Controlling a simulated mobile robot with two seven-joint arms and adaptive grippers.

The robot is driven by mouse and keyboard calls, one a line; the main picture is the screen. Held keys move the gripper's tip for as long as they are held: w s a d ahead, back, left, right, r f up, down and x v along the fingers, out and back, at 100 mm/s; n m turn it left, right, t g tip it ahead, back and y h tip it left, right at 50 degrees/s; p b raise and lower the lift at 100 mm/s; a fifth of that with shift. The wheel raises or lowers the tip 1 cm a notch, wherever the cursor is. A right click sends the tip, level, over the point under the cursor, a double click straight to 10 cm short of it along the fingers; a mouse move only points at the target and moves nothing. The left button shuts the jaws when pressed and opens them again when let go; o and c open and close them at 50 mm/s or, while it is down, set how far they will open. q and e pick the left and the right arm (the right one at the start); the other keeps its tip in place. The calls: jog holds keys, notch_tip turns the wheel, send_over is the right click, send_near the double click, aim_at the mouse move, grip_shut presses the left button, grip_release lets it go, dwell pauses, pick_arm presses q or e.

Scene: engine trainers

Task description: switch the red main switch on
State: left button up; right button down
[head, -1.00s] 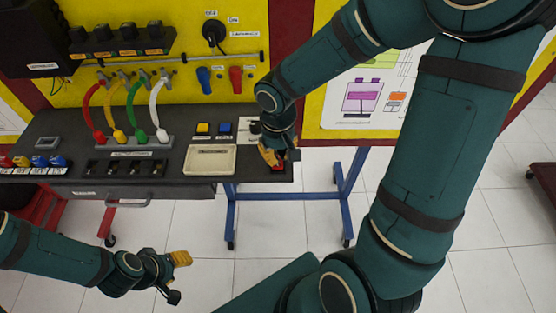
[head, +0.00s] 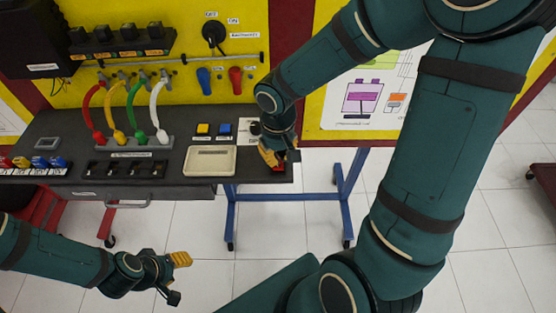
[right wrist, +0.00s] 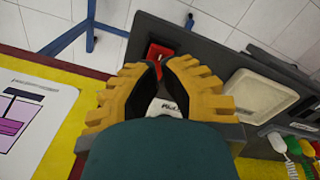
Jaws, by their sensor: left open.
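The red main switch (right wrist: 157,53) sits on the dark bench top near its end. In the right wrist view it lies just beyond the narrow gap between my right gripper's fingertips (right wrist: 160,66). In the head view my right gripper (head: 271,158) points down at the bench's right front corner. A little red shows beside its fingers, and the rest of the switch is hidden. The tips are close together; I cannot tell whether they touch or grip the switch, or which way it is set. My left gripper (head: 180,276) is open and empty, low in front of the bench.
A beige box (head: 209,161) lies left of my right gripper, with yellow (head: 203,129) and blue (head: 224,129) buttons behind it. Coloured cables (head: 130,105) arch over the bench (head: 70,130). A yellow panel (head: 170,60) stands behind. The floor in front is clear.

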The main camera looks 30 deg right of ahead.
aim_at(278, 166)
jog(key=shift+f+b, duration=1.7)
jog(key=shift+f, duration=0.1)
dwell(0.9)
jog(key=shift+r, duration=0.15)
jog(key=shift+r+p, duration=2.75)
jog(key=shift+r, duration=0.7)
